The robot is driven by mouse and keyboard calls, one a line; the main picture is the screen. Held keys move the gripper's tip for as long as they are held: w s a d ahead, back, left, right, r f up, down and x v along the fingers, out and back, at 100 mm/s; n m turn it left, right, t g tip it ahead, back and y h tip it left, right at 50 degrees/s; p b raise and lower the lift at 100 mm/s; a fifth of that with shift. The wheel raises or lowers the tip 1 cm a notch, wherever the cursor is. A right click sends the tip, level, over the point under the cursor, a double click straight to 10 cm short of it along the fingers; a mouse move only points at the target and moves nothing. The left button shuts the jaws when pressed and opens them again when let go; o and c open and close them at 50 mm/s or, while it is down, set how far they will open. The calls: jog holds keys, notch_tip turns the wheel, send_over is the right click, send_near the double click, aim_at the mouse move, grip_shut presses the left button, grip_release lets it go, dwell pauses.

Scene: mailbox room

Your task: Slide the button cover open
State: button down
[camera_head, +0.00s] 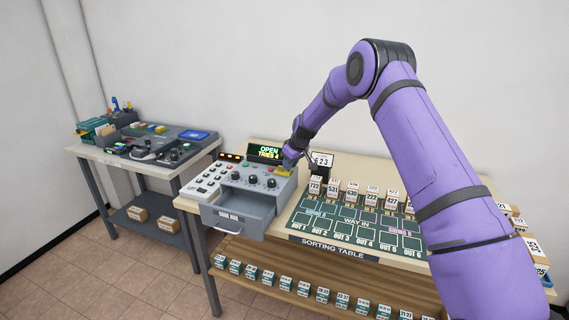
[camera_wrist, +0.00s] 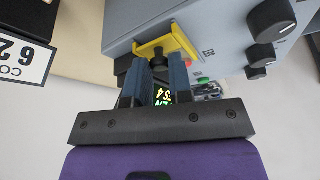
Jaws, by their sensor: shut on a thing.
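The button cover is a yellow piece (camera_wrist: 180,40) on the grey control box (camera_wrist: 222,28), with a small dark knob (camera_wrist: 158,50) at its front. In the wrist view my gripper (camera_wrist: 159,66) has its two blue fingers closed on either side of this knob. In the head view the yellow cover (camera_head: 284,172) sits at the top right of the box (camera_head: 262,188), and my gripper (camera_head: 289,160) reaches it from above. The fingers partly hide the knob. I cannot tell how far the cover is slid.
Black dials (camera_wrist: 270,18) stand beside the cover. An open drawer (camera_head: 237,218) juts from the box. A lit "OPEN TRIES 4" display (camera_head: 269,152) is behind it. A "623" sign (camera_head: 322,159) stands close to my gripper, and numbered blocks (camera_head: 352,188) line the sorting table.

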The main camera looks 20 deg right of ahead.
jog(key=c, duration=1.3)
grip_release()
jog(key=v, duration=1)
jog(key=shift+r, duration=0.35)
jog(key=shift+s+d, duration=0.1)
jog(key=shift+s, duration=0.05)
